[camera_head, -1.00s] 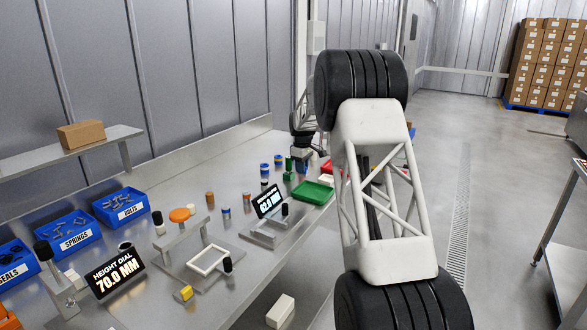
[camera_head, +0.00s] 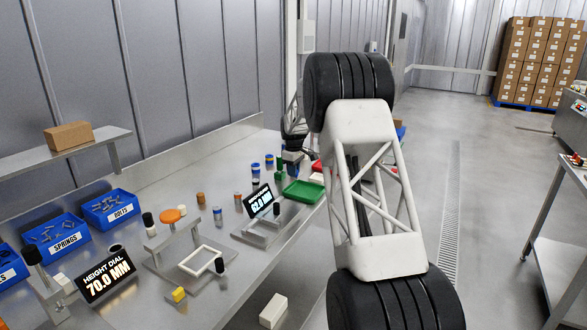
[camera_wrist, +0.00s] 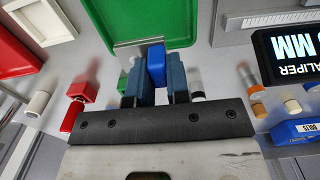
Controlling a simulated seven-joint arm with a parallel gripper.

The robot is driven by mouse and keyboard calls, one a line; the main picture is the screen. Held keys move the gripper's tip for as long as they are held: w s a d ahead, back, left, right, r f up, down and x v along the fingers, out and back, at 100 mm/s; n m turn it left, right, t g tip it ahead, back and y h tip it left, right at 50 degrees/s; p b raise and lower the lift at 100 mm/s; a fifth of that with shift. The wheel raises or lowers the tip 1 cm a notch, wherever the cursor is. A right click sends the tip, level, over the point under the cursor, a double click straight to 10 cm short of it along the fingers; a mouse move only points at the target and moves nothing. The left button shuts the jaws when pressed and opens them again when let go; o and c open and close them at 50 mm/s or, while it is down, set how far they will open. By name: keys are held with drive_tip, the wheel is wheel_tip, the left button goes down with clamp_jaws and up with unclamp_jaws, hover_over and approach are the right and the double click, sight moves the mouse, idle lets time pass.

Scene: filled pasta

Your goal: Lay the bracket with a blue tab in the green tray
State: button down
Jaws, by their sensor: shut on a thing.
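My gripper (camera_wrist: 156,84) is shut on the bracket's blue tab (camera_wrist: 156,64) in the wrist view, with one dark finger on each side. A grey metal part of the bracket (camera_wrist: 127,50) sticks out beyond the fingertips, over the near edge of the green tray (camera_wrist: 180,20). I cannot tell its height above the tray. In the head view the green tray (camera_head: 304,192) lies on the bench, and my gripper (camera_head: 291,168) is just behind it. The bracket is too small to make out there.
A red tray (camera_wrist: 25,62) is left of the green tray in the wrist view. Several small coloured cylinders stand near my gripper. A caliper display (camera_head: 258,200) and a height dial display (camera_head: 106,276) stand on the bench. Blue bins (camera_head: 110,207) line its left side.

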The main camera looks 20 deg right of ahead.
drive_tip(key=shift+f, duration=2.4)
drive_tip(key=shift+f, duration=0.55)
drive_tip(key=c, duration=1)
unclamp_jaws()
drive_tip(key=shift+r, duration=3.9)
drive_tip(key=shift+s+r, duration=0.1)
